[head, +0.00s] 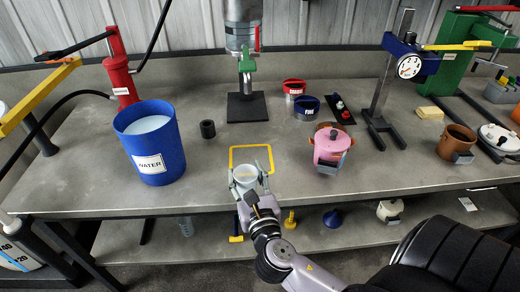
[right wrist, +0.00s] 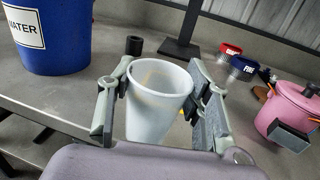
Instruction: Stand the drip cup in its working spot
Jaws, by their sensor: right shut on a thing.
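The drip cup (head: 245,174) is a translucent white, open-topped cup, held roughly upright. My right gripper (head: 251,170) is shut on it, one finger on each side. The cup is at the near side of a yellow square outline (head: 251,147) on the bench; I cannot tell whether it touches the bench top. In the right wrist view, the cup (right wrist: 158,105) fills the middle between the fingers and looks empty. The disperser column (head: 243,40) stands behind, with a green clamp (head: 247,64) and a black base plate (head: 246,107). My left gripper is not in view.
A blue water bucket (head: 152,145) stands left, with a small black cylinder (head: 208,129) beside it. A pink pot (head: 331,146) stands right. Red (head: 294,88) and blue (head: 307,107) labelled cups are at the back. The bench area inside the yellow outline looks clear.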

